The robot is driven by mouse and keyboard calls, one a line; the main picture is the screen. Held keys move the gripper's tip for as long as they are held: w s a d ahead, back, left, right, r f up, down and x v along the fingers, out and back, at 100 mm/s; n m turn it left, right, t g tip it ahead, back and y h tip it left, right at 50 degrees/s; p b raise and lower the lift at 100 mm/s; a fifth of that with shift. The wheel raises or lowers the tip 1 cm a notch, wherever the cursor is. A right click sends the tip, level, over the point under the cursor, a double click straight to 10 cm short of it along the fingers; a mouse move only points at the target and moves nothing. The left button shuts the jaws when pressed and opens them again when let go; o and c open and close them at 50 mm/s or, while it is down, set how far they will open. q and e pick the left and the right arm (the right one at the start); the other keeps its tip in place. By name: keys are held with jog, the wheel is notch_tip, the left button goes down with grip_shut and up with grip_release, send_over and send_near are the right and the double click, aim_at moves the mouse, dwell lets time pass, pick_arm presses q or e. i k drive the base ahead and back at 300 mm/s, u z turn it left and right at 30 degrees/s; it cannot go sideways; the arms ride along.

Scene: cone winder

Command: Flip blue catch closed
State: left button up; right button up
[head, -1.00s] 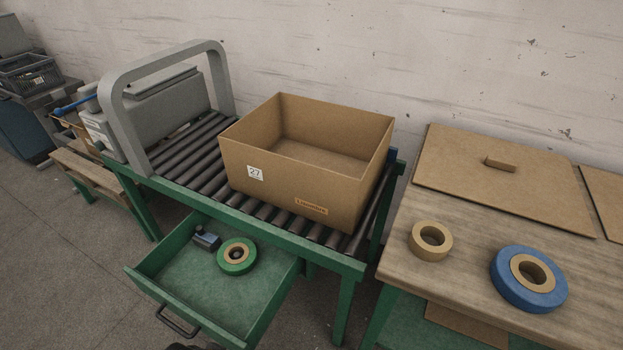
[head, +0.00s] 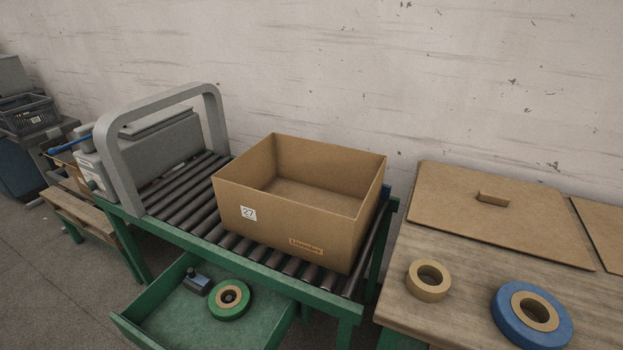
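A small blue part (head: 386,191) shows at the right end of the roller conveyor, mostly hidden behind the cardboard box (head: 290,228). A blue bar or lever (head: 70,144) sticks out at the far left, beside the grey machine. I cannot tell which of these is the blue catch, or whether it is open or closed. Neither of my grippers is in the head view.
The box, open at the top, sits on the rollers (head: 185,205), right of a grey arch (head: 215,115). A green drawer (head: 165,318) stands open below, holding a green tape roll (head: 231,310). The wooden table (head: 460,270) carries tape rolls and cardboard sheets.

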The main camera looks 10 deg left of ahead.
aim_at(193, 278)
jog(key=u, duration=1.75)
jog(key=k, duration=0.65)
jog(key=u, duration=0.6)
jog(key=i, duration=0.7)
jog(key=z, duration=0.9)
jog(key=i, duration=0.6)
jog(key=z, duration=0.7)
